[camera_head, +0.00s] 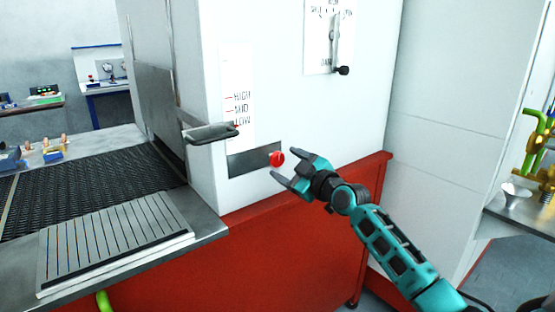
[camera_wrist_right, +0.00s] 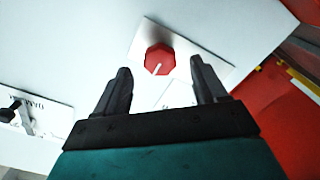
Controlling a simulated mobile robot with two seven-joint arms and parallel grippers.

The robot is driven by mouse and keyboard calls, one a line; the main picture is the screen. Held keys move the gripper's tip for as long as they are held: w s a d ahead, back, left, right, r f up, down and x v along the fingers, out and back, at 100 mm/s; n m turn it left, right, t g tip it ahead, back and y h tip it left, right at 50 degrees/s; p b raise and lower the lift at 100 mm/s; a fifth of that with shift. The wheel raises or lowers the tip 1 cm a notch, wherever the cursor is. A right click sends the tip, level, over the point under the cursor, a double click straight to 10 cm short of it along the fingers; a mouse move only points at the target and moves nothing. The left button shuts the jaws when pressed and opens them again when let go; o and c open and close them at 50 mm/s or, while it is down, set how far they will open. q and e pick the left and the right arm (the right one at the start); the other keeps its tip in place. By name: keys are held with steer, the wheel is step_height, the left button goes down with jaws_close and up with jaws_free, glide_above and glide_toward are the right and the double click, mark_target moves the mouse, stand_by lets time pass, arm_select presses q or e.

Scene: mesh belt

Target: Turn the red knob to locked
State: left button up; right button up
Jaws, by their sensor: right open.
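The red knob (camera_head: 277,158) sits on a grey plate (camera_head: 250,161) low on the white machine's front. In the right wrist view the knob (camera_wrist_right: 158,60) is a red, many-sided dial with a white pointer line, mounted on a pale plate. Part of a label shows below it, too small to read. My right gripper (camera_head: 298,172) is open, with one fingertip on either side just short of the knob in the head view. In the right wrist view its fingers (camera_wrist_right: 161,80) are spread with the knob beyond and between them. I see no contact. My left gripper is not in view.
A lever with a black ball (camera_head: 342,70) is on a panel above. A red base (camera_head: 290,235) runs below. A side table with a funnel (camera_head: 516,195) stands at right.

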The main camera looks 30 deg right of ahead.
mark_target(279, 161)
steer(key=shift+w+a, duration=0.2)
steer(key=shift+w, duration=2.1)
steer(key=c, duration=1.1)
